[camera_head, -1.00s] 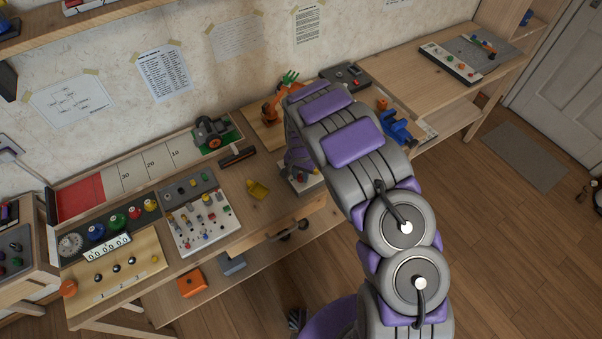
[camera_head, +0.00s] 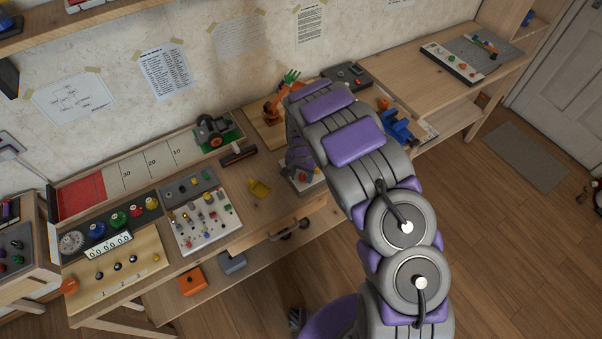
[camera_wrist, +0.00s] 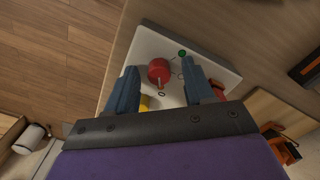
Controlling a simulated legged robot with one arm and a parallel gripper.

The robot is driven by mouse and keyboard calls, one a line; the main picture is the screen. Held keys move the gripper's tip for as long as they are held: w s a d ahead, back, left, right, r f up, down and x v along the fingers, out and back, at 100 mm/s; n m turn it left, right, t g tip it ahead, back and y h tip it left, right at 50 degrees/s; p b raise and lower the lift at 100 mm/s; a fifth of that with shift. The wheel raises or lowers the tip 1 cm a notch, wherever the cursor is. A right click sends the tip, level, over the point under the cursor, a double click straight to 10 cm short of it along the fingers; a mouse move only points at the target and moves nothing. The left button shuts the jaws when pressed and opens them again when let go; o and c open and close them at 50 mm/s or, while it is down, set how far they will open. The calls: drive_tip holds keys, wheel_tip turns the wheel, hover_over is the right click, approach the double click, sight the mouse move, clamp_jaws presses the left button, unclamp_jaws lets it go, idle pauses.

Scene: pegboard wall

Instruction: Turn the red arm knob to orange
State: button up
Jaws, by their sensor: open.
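A red knob (camera_wrist: 159,71) with a light pointer stands on a white panel (camera_wrist: 147,41) in the wrist view. My gripper (camera_wrist: 160,66) is open, and its two blue-grey fingers appear on either side of the knob with gaps between. I cannot tell whether the fingertips reach down to the knob's depth. A green dot (camera_wrist: 182,53) marks the panel beyond the knob. Part of a yellow thing (camera_wrist: 145,103) and a red thing (camera_wrist: 219,91) show near the fingers. No orange mark is clearly seen. In the head view my arm hides much of the panel (camera_head: 300,188).
An orange toy arm with a green claw (camera_head: 276,106) stands on a wooden board behind the panel. A blue object (camera_head: 397,128) sits right of my arm.

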sight(302, 175)
wheel_tip(302, 175, up, 17)
drive_tip(key=p, duration=0.2)
drive_tip(key=shift+p, duration=0.3)
drive_tip(key=shift+a, duration=0.1)
drive_tip(key=s+d+r, duration=1.3)
drive_tip(key=s+r, duration=0.1)
drive_tip(key=s+d+r+n+g, duration=0.1)
drive_tip(key=s+d+n, duration=0.1)
drive_tip(key=s, duration=1.1)
drive_tip(key=s+d+r+n, duration=0.1)
drive_tip(key=s+r, duration=0.1)
drive_tip(key=s, duration=1.1)
drive_tip(key=shift+d+r+n+g, duration=0.25)
drive_tip(key=shift+d+n+g, duration=0.1)
drive_tip(key=shift+n+g, duration=0.05)
